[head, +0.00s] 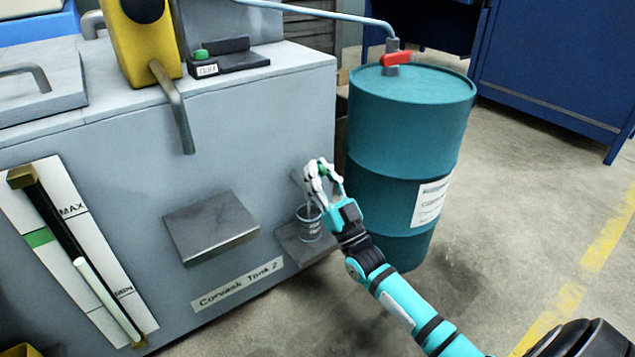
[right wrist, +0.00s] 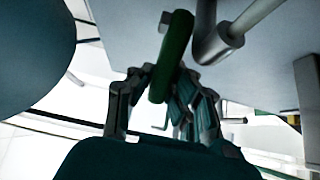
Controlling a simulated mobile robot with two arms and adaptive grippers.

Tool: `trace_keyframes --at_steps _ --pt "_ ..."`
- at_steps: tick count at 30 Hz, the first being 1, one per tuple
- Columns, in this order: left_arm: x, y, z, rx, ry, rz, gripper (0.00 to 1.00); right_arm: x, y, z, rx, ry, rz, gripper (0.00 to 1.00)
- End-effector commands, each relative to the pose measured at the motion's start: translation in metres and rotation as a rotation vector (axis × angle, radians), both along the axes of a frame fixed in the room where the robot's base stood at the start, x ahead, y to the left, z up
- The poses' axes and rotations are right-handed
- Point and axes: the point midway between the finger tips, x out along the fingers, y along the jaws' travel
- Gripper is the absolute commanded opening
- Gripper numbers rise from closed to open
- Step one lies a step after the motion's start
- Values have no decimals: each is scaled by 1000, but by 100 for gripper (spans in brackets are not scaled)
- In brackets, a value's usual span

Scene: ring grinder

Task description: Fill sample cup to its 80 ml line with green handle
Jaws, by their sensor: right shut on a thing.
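The sample cup (head: 309,222), small and grey with markings, stands on a small shelf low on the right end of the tank's front. The green handle (head: 324,169) is just above it in the head view, mostly hidden by my fingers. In the right wrist view the green handle (right wrist: 172,55) is a long bar running between the fingers. My right gripper (head: 322,184) is shut on the green handle; its fingers also show in the right wrist view (right wrist: 158,100). The liquid level in the cup cannot be made out. My left gripper is not in view.
The grey tank (head: 110,170) carries an empty plate (head: 210,226), a level gauge (head: 75,250) and a bent spout (head: 172,108). Open floor (head: 530,170) lies to the right.

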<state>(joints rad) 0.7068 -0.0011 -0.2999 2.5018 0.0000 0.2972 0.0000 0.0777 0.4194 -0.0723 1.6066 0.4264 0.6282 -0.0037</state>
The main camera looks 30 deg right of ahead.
Motion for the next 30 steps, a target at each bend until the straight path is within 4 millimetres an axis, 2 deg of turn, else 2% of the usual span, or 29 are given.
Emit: trace_keyframes --at_steps 1,9,26,27,30 --pt "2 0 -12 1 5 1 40 -1 0 -8 4 -27 1 0" --pt "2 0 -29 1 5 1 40 -5 0 -8 11 -127 0 0" --pt "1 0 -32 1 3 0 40 -6 0 -7 13 -153 1 0" --pt "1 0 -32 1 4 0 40 -6 0 -7 13 -153 1 19" --pt "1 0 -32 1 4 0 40 -6 0 -6 13 -153 1 32"
